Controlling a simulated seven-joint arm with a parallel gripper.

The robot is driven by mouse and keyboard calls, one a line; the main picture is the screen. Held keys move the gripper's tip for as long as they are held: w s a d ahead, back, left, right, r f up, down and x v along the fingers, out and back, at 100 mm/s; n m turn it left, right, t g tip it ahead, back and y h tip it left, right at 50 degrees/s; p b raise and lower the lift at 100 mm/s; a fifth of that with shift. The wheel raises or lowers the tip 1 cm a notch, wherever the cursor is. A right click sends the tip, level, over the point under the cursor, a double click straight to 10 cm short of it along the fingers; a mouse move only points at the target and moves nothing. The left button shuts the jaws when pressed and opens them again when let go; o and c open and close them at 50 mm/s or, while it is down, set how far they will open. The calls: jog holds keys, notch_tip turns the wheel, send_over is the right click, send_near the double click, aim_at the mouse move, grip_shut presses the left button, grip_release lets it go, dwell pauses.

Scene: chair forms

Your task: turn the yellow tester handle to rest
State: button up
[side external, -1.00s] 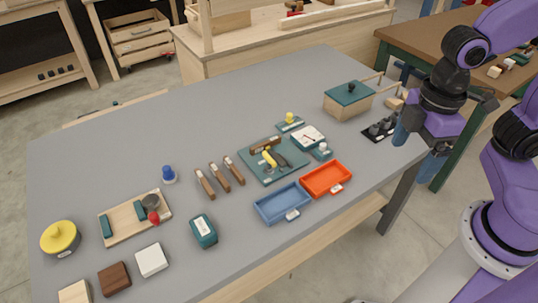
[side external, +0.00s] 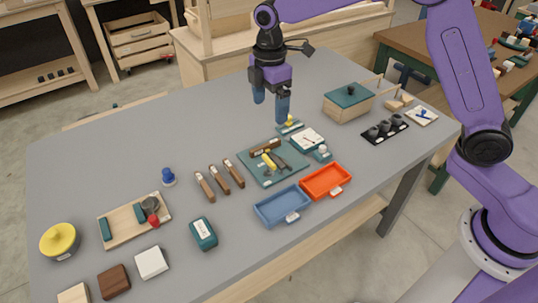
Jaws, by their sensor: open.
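The yellow tester handle (side external: 269,161) lies on a teal tester board (side external: 262,176) near the middle of the grey table. A brown wooden block (side external: 265,147) and a dark grey piece (side external: 281,161) sit on the same board beside the handle. My gripper (side external: 270,106) is open and empty, fingers pointing down, above the table behind and a little right of the board. It is apart from the handle. A small yellow-topped piece (side external: 290,121) on a teal base shows just beside the right finger and is partly hidden by it.
A white dial (side external: 308,139) stands right of the board. Blue (side external: 282,205) and orange-red (side external: 326,181) trays lie in front. A lidded wooden box (side external: 348,101) and black rack (side external: 384,129) are at right. Wooden-handled tools (side external: 219,181) lie left.

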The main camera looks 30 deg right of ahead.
aim_at(269, 159)
jog(key=f, duration=1.7)
jog(key=shift+w+f, duration=0.2)
jog(key=shift+f, duration=0.1)
jog(key=c, duration=1.1)
